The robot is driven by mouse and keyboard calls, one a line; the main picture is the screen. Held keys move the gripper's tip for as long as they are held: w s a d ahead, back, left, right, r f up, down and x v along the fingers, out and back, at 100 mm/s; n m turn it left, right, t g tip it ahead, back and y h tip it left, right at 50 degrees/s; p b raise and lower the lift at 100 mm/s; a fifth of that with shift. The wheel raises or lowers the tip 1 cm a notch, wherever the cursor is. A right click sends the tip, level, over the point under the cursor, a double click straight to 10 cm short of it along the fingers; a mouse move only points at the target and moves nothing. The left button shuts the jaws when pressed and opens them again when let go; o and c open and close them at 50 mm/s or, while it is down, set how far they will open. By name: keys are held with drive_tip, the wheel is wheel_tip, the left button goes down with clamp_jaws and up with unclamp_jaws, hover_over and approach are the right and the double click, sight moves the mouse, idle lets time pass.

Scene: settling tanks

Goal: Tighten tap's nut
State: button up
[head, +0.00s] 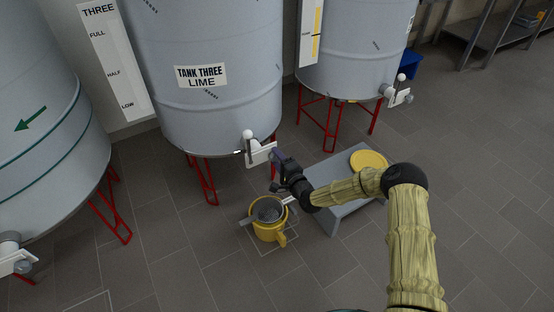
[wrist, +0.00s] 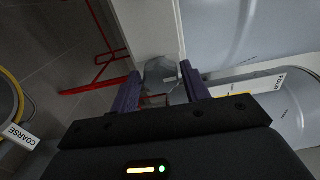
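Tank three's tap (head: 262,153) sticks out low on the grey tank labelled "TANK THREE LIME" (head: 215,110), with a white plate and a white ball-topped lever (head: 247,135). My gripper (head: 276,157) is at the tap's outer end and hides the nut in the head view. In the wrist view the grey faceted nut (wrist: 161,74) shows between the two purple fingers of my gripper (wrist: 160,80). The fingers stand apart, one on each side of it, with a narrow gap visible at the left. Whether the tips reach past the nut is unclear.
Below the tap a yellow bucket (head: 268,232) holds a sieve (head: 268,210); the wrist view shows a "COARSE" tag (wrist: 20,136). A grey step (head: 345,215) with a yellow disc (head: 368,160) stands right. Red tank legs (head: 206,180) are close by. Floor at right is clear.

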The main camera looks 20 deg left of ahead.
drive_tip(key=shift+o, duration=0.9)
drive_tip(key=p+v, duration=0.5)
drive_tip(key=v, duration=1.2)
drive_tip(key=shift+d, duration=0.25)
